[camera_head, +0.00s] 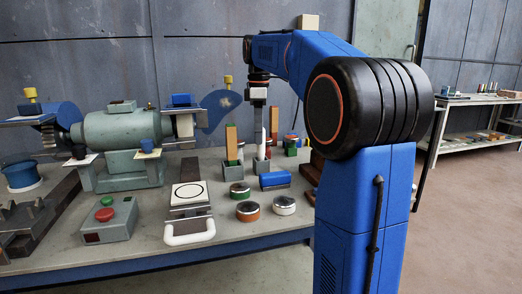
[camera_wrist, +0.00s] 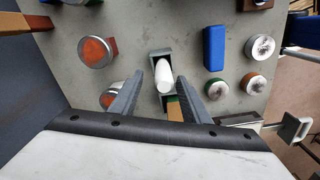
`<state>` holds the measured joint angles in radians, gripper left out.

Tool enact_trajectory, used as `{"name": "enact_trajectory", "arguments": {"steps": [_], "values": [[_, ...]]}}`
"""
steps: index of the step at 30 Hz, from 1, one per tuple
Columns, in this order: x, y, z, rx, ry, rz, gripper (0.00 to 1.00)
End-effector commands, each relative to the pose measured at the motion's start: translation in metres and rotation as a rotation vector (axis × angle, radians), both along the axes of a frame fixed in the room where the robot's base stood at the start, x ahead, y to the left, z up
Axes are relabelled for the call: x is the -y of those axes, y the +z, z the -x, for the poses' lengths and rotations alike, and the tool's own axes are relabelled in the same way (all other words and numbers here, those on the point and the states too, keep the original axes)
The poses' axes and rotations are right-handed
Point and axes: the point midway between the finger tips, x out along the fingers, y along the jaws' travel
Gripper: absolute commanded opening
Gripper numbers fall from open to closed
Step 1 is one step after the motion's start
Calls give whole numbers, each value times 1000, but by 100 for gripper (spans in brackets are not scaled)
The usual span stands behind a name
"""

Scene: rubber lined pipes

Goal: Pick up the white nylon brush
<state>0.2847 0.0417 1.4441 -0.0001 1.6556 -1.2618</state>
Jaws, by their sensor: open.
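The white nylon brush appears to be the slim white upright piece (camera_head: 274,121) on the workbench, standing in a small grey holder (camera_head: 262,166). In the wrist view its rounded white end (camera_wrist: 163,76) is seen from above, inside the grey holder (camera_wrist: 160,52). My gripper (camera_head: 259,92) points down over the bench, close to the brush. In the wrist view my gripper (camera_wrist: 160,79) is open, with one finger on each side of the brush and visible gaps between. The jaws hold nothing. The brush's lower part is hidden by the holder.
An upright wooden piece (camera_head: 231,144) stands just left of the brush. A blue block (camera_head: 275,180) and several round tins, one orange-sided (camera_head: 247,211), lie in front. A green grinder (camera_head: 125,135) and a red-button box (camera_head: 110,217) occupy the left. A shelf (camera_head: 470,100) stands far right.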

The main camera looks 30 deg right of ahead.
Motion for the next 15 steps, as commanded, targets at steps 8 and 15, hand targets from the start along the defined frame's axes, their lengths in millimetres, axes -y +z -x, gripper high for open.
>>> {"name": "enact_trajectory", "arguments": {"steps": [8, 15], "values": [[2, -24, 6, -3, 0, -1, 43], [3, -50, 7, -1, 0, -1, 43]]}}
